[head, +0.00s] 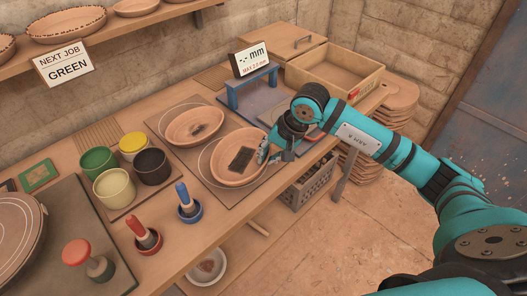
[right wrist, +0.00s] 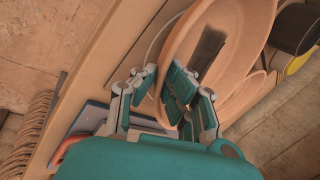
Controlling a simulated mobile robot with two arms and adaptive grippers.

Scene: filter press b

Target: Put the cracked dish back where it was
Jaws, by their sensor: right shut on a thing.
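An oval clay dish (head: 236,168) with a dark rectangular patch sits over the right circle of a mat (head: 213,181). My right gripper (head: 265,152) is shut on its right rim. In the right wrist view the gripper (right wrist: 160,88) has its fingers on both sides of the rim of the dish (right wrist: 235,25). I cannot tell whether this dish touches the mat. No crack shows clearly on either dish. My left gripper is out of view.
A blue gauge stand (head: 250,86) with a "-.- mm" sign (head: 250,59) stands behind the gripper, near an open wooden box (head: 335,75). Colored cups (head: 115,187) and stamps (head: 188,204) stand left. A basket (head: 308,183) is below the table edge.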

